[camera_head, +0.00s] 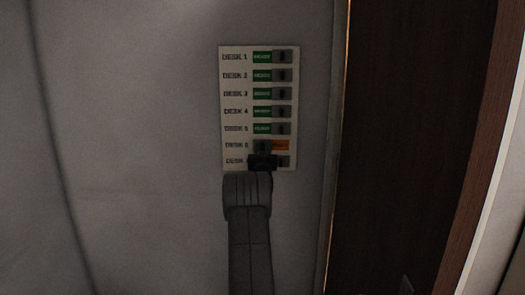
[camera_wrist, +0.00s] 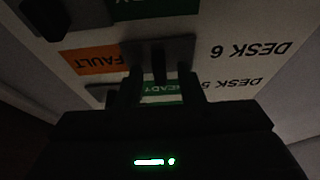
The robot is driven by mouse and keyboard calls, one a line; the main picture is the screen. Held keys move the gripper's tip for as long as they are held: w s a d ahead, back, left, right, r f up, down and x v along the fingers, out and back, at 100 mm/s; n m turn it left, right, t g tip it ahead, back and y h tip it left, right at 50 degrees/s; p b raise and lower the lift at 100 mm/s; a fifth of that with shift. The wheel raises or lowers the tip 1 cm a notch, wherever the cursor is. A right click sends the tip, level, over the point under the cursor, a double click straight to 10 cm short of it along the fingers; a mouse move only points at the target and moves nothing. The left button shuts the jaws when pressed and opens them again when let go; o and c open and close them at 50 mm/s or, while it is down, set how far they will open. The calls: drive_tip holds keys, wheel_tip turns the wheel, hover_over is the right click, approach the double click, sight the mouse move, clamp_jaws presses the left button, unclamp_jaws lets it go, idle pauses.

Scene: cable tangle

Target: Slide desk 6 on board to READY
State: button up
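A pale board (camera_head: 226,110) on the wall has a column of labelled sliders. The DESK 6 slider (camera_head: 263,145) sits on the left of its row, with the orange FAULT label (camera_head: 281,146) showing on its right. In the wrist view, where the lettering is upside down, the DESK 6 slider (camera_wrist: 178,46) has a knob, and FAULT (camera_wrist: 95,60) is to its left. My gripper (camera_head: 263,158) is at the board's lower rows. Its fingers (camera_wrist: 156,82) stand on either side of the knob, with gaps showing. They look open. Contact cannot be told.
The DESK 1 to DESK 5 sliders sit right, showing green READY labels (camera_head: 262,93). The row below DESK 6 is partly hidden by my gripper; its slider (camera_wrist: 60,14) shows beside green. A dark brown panel (camera_head: 420,120) stands right of the board. The wall left is clear.

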clamp_jaws()
drive_tip(key=d+b, duration=0.4)
drive_tip(key=d, duration=0.3)
drive_tip(key=shift+d+f+b, duration=0.15)
drive_tip(key=shift+d+b, duration=0.1)
drive_tip(key=shift+b, duration=0.15)
drive_tip(key=shift+d+r, duration=0.2)
unclamp_jaws()
drive_tip(key=shift+d, duration=0.2)
